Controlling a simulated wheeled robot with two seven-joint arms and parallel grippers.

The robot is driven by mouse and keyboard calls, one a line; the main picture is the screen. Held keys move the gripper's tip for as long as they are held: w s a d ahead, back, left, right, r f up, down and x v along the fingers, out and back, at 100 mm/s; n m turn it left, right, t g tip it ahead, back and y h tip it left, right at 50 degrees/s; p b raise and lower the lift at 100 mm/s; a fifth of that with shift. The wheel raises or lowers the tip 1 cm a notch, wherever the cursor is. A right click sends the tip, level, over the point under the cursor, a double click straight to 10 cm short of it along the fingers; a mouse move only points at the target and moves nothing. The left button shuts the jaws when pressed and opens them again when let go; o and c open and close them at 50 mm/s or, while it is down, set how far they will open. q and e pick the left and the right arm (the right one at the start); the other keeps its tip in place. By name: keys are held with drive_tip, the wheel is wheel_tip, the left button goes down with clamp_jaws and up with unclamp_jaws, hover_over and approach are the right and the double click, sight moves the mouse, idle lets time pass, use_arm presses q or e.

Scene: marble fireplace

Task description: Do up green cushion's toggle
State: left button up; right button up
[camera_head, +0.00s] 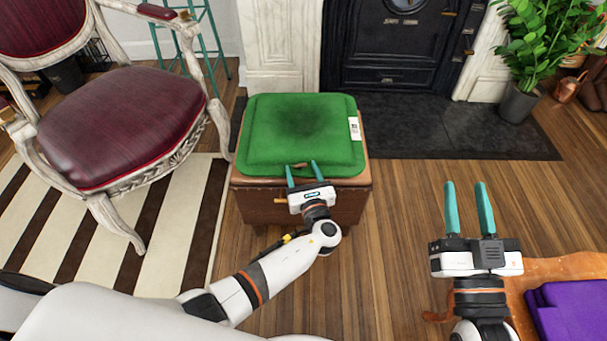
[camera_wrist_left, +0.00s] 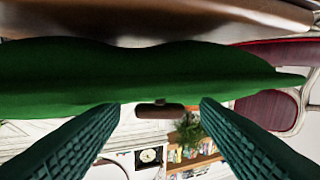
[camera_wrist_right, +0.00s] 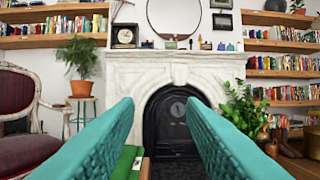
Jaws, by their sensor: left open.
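The green cushion (camera_head: 295,130) lies flat on a brown box-like stool (camera_head: 300,207), with a white tag (camera_head: 354,128) on its right side. My left gripper (camera_head: 301,166) is open at the cushion's front edge. In the left wrist view the cushion (camera_wrist_left: 120,75) spans the picture, and a small brown toggle (camera_wrist_left: 160,111) shows at its edge, between the spread fingers and apart from both. Whether it sits in a loop cannot be told. My right gripper (camera_head: 465,187) is open and empty above the wooden floor, well right of the stool.
A dark red armchair (camera_head: 122,122) stands left of the stool on a striped rug (camera_head: 185,225). The fireplace (camera_head: 390,45) is behind. A potted plant (camera_head: 520,95) stands at the back right. Purple cloth (camera_head: 575,310) lies at the front right. Floor between stool and right gripper is clear.

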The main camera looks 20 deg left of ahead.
use_arm(q)
drive_tip(key=p+v, duration=0.3)
drive_tip(key=v, duration=0.9)
use_arm(e)
wheel_tip(320, 180, down, 10)
drive_tip(key=s+d+g+h, duration=0.1)
drive_tip(key=d+g+h, duration=0.1)
drive_tip(key=g, duration=0.5)
drive_tip(key=shift+s+f+g, duration=0.25)
drive_tip(key=shift+s+g, duration=0.05)
drive_tip(key=shift+s, duration=0.05)
use_arm(q)
drive_tip(key=shift+f, duration=0.1)
